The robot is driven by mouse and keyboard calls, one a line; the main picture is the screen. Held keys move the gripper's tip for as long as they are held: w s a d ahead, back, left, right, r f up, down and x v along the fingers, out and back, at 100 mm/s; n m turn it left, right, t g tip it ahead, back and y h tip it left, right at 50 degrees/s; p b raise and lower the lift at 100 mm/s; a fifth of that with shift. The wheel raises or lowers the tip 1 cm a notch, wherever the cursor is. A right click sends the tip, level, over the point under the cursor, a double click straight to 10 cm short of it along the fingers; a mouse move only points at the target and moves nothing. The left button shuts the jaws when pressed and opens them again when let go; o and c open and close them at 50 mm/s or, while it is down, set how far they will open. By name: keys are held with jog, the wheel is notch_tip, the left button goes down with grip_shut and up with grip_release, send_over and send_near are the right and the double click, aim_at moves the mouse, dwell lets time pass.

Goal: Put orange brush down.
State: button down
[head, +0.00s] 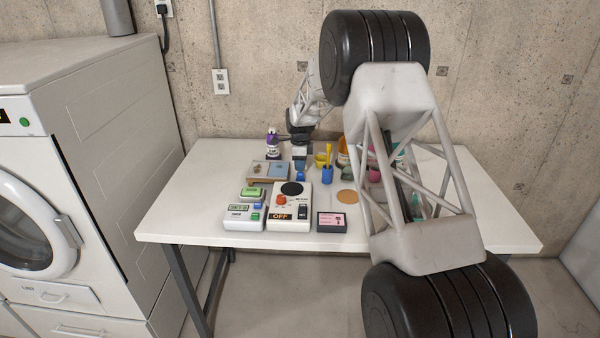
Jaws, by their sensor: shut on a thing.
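My gripper (300,162) is small in the head view, pointing down over the back left part of the white table (180,217). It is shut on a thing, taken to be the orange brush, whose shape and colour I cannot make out. A small blue object (300,176) shows just below the gripper; whether they touch is unclear. A blue cup (327,175) with yellow-handled items stands just right of the gripper.
A purple-topped bottle (272,143) stands behind left. My arm hides items at right. The table's left front is clear.

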jog(key=shift+f, duration=1.85)
jog(key=shift+f, duration=0.35)
